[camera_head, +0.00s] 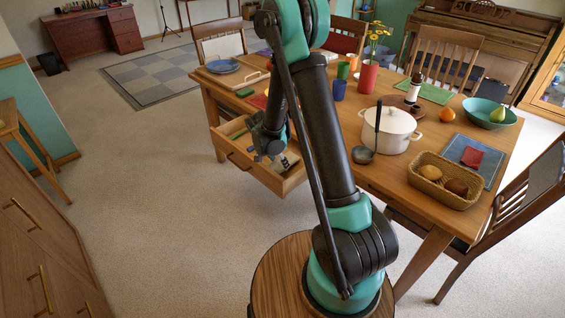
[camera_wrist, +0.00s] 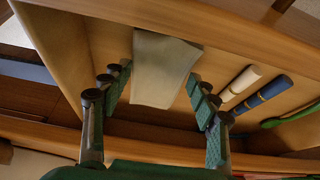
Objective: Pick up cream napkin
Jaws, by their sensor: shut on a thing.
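The cream napkin (camera_wrist: 163,62) is a folded pale cloth in the wooden drawer (camera_wrist: 75,40), seen in the wrist view. In the head view my gripper (camera_head: 268,150) reaches down into the open drawer (camera_head: 250,172) of the table, and the napkin cannot be made out there.
A cream-handled tool (camera_wrist: 241,82), a blue-handled tool (camera_wrist: 262,92) and a green item (camera_wrist: 291,115) lie right of the napkin. The table (camera_head: 352,128) bears a white pot (camera_head: 390,135), a bread basket (camera_head: 430,190) and a red vase (camera_head: 367,79). Open floor (camera_head: 130,170) lies left.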

